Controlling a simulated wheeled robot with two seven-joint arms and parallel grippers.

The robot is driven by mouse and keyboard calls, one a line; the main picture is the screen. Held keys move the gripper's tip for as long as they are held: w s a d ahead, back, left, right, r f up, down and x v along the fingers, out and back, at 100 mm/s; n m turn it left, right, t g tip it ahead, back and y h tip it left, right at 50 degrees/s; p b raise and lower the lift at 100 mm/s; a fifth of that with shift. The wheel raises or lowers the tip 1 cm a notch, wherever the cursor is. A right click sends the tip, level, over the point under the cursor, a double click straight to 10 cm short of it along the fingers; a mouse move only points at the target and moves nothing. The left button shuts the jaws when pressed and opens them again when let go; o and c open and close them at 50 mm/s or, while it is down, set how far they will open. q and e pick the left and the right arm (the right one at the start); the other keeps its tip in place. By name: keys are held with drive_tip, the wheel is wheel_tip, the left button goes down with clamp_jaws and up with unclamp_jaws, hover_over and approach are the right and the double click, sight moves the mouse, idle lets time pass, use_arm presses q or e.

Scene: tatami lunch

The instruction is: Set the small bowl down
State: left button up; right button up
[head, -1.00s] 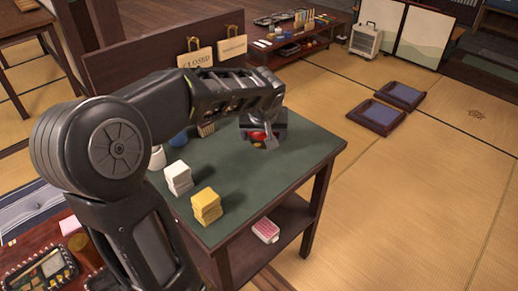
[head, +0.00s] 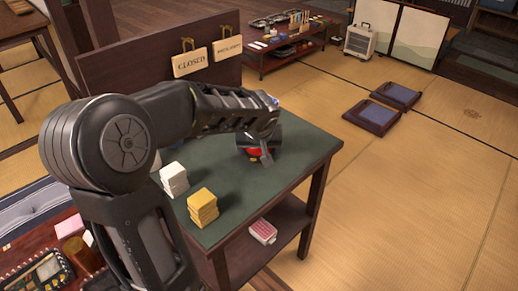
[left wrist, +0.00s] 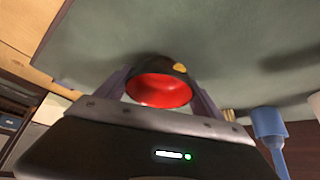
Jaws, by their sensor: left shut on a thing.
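The small bowl (left wrist: 160,90) is dark outside with a red inside and a gold spot near its rim. My left gripper (head: 264,156) is shut on it, with one finger on each side in the left wrist view. In the head view the red of the bowl (head: 254,152) shows under the gripper, over the green top of the table (head: 226,226). The bowl is at or just above that top; I cannot tell whether it touches. My right gripper is not in view.
A white stack (head: 173,178) and a yellow stack (head: 202,206) stand near the table's front left. A blue object (left wrist: 268,125) shows beside the gripper in the left wrist view. Two signs (head: 190,64) (head: 227,48) hang on the board behind. The table's right part is clear.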

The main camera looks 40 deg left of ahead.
use_arm(q)
drive_tip(key=shift+f, duration=0.15)
drive_tip(key=o, duration=1.4)
drive_tip(key=shift+r, duration=0.4)
drive_tip(key=p+v, duration=0.1)
drive_tip(key=v, duration=1)
drive_tip(key=shift+s+d+r, duration=0.2)
drive_tip(key=shift+r, duration=0.05)
